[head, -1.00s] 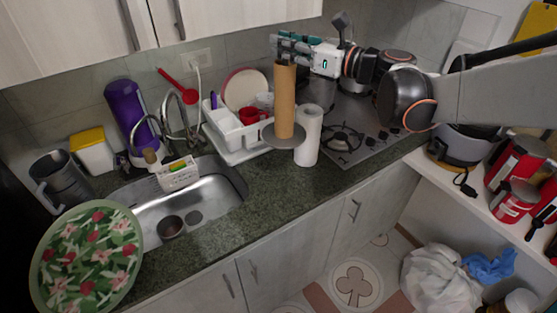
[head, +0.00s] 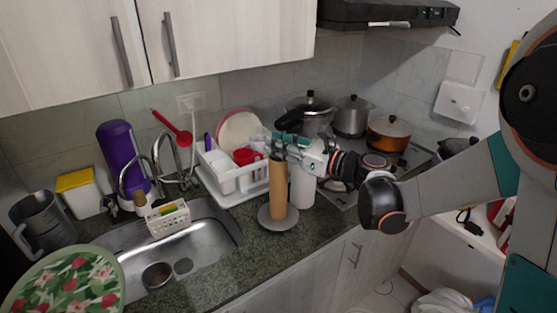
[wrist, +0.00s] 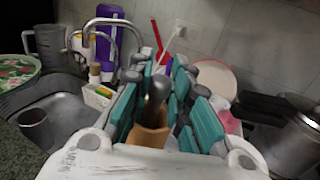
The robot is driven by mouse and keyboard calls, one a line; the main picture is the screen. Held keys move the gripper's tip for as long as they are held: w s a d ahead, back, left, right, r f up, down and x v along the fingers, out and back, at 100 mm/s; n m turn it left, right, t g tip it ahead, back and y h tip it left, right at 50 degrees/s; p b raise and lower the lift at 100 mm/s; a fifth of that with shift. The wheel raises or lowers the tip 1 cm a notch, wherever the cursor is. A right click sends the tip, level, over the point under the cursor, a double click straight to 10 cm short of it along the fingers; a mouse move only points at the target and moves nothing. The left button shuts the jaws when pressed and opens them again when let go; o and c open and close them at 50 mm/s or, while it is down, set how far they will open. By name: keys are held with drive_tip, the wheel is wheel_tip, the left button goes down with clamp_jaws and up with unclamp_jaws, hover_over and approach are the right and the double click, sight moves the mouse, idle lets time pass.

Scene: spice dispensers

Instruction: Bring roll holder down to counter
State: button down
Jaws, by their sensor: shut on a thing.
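The roll holder (head: 278,192) is a brown cardboard tube on a round grey base (head: 278,219). It stands upright in the head view, its base at the dark green counter near the front edge; I cannot tell if it touches. My gripper (head: 280,148) comes from the right and is shut on its top. In the wrist view, the holder's grey knob (wrist: 158,88) and brown tube (wrist: 148,134) sit between the teal finger pads. The fingers hide part of the top.
A white roll (head: 302,187) stands just right of the holder. A white dish rack (head: 233,180) with dishes is behind it. The sink (head: 190,248) lies to the left. The stove with pots (head: 388,133) is at the right. Some bare counter (head: 255,258) shows in front.

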drive_tip(key=shift+f+b, duration=0.6)
drive_tip(key=shift+f, duration=1.35)
drive_tip(key=shift+f, duration=0.2)
drive_tip(key=c, duration=1.5)
unclamp_jaws()
drive_tip(key=p+v, duration=0.2)
drive_tip(key=v, duration=1)
drive_tip(key=shift+r, duration=0.1)
